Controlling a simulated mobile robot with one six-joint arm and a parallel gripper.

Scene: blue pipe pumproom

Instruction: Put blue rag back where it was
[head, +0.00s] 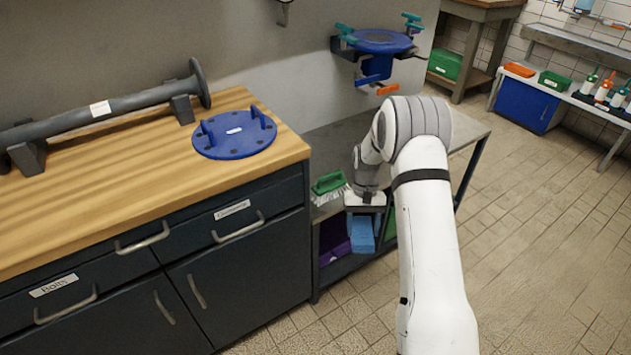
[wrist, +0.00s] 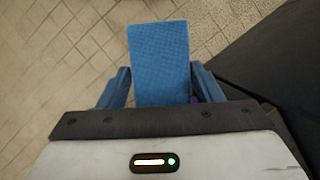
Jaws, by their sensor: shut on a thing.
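The blue rag (head: 361,235) hangs below my gripper (head: 364,212) in the head view, in front of the open side of a grey shelf unit. In the wrist view the rag (wrist: 160,55) shows as a flat blue rectangle between the two blue fingers of my gripper (wrist: 160,88). The gripper is shut on the rag, which appears clear of the floor.
The grey shelf unit (head: 327,137) carries a green brush (head: 328,183) on top. A purple item (head: 334,241) and a partly hidden green item (head: 391,228) are lower down. The workbench (head: 85,185) stands left; tiled floor (head: 540,240) is free right.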

